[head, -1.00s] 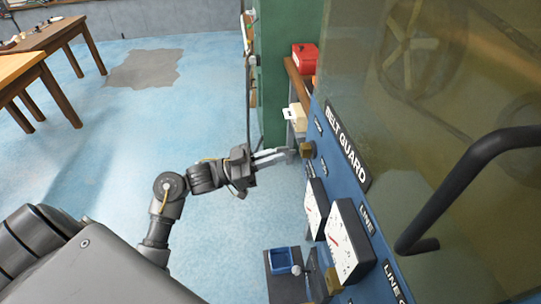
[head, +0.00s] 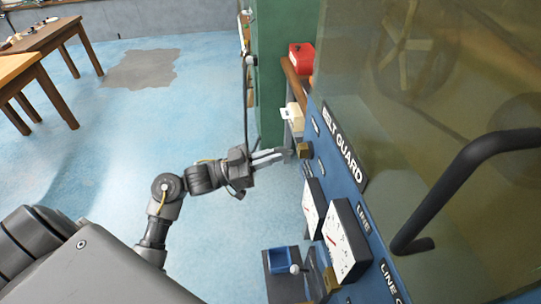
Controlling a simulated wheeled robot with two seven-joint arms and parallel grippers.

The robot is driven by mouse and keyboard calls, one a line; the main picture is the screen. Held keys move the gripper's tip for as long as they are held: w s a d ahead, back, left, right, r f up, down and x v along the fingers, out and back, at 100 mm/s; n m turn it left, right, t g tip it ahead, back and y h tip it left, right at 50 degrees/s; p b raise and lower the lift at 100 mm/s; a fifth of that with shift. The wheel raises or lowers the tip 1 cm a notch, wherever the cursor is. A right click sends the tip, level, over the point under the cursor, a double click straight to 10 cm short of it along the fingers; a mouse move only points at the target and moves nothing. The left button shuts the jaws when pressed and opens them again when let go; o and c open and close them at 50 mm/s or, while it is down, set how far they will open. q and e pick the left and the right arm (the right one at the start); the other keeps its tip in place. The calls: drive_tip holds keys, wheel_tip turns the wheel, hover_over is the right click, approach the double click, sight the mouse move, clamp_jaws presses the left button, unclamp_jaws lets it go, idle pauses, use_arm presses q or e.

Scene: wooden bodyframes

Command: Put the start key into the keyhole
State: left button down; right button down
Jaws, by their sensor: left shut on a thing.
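My left gripper (head: 284,154) reaches from the left to the blue machine panel (head: 338,178). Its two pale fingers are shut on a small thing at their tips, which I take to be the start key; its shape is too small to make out. A brass-coloured block (head: 304,150) stands out from the panel just right of the fingertips. It looks like the keyhole's housing, but the hole itself does not show. I cannot tell whether the key touches it. My right gripper is not in view.
Two white gauges (head: 346,240) jut from the panel below the gripper. A blue tray (head: 283,260) and a lever with a round knob (head: 294,269) are lower down. A thick black handle (head: 465,180) crosses the right. Open floor lies left.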

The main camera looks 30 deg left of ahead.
use_arm(q)
drive_tip(key=shift+p, duration=0.45)
idle(0.6)
drive_tip(key=shift+w+d, duration=0.85)
drive_tip(key=shift+d, duration=0.3)
idle(0.5)
drive_tip(key=c, duration=1.5)
unclamp_jaws()
drive_tip(key=shift+o, duration=0.2)
drive_tip(key=shift+s+a+f, duration=0.2)
drive_tip(key=shift+a, duration=0.05)
drive_tip(key=b+v, duration=0.3)
drive_tip(key=v, duration=0.7)
